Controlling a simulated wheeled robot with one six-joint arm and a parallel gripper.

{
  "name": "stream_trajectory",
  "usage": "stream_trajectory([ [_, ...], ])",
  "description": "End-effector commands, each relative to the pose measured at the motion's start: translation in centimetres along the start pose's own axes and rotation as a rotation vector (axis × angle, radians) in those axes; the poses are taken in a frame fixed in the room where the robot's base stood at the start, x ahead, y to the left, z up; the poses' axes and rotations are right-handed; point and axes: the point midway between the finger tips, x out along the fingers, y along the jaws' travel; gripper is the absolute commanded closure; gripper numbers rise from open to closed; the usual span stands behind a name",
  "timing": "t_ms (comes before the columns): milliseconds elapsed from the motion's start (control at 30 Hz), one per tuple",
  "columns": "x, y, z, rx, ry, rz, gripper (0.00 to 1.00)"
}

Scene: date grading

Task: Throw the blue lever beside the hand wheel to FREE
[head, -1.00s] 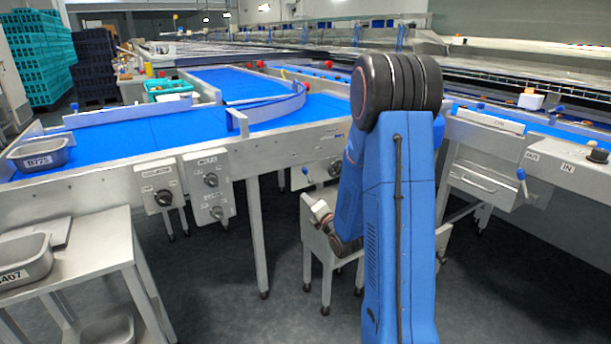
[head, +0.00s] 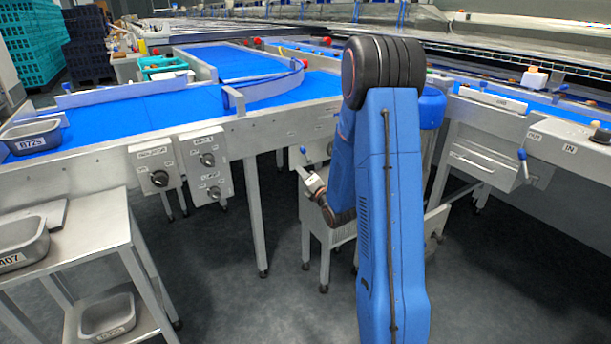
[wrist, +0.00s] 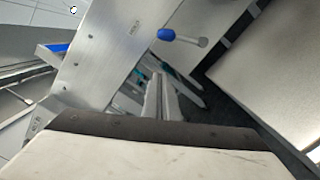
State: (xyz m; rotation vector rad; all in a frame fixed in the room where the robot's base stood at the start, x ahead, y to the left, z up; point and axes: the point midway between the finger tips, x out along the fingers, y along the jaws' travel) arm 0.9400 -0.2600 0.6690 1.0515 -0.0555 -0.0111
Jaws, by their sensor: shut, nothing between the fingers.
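A lever with a blue knob (head: 303,149) shows on the front of the conveyor frame, just left of my arm in the head view. In the wrist view the blue knob (wrist: 166,34) is at the left end of a short lever, with its grey pivot (wrist: 203,42) to the right. A small label beside it is hard to read, perhaps HELD. My gripper (head: 303,171) is just below the knob in the head view, apparently apart from it. Its fingers (wrist: 158,96) are shut and empty, short of the lever in the wrist view. I cannot clearly make out the hand wheel.
Another blue-knobbed lever (head: 522,154) is on the right machine. Two knob boxes (head: 160,178) (head: 207,160) hang under the blue conveyor (head: 150,115). A steel side table (head: 85,220) with trays stands at left. The floor between them is clear.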

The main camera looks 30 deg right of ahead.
Motion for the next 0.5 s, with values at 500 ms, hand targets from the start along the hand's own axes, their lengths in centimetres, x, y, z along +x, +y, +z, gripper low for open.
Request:
stream_trajectory([
  [500,6.2,0.0,2.6,-0.001,-0.002,-0.001,1.0],
])
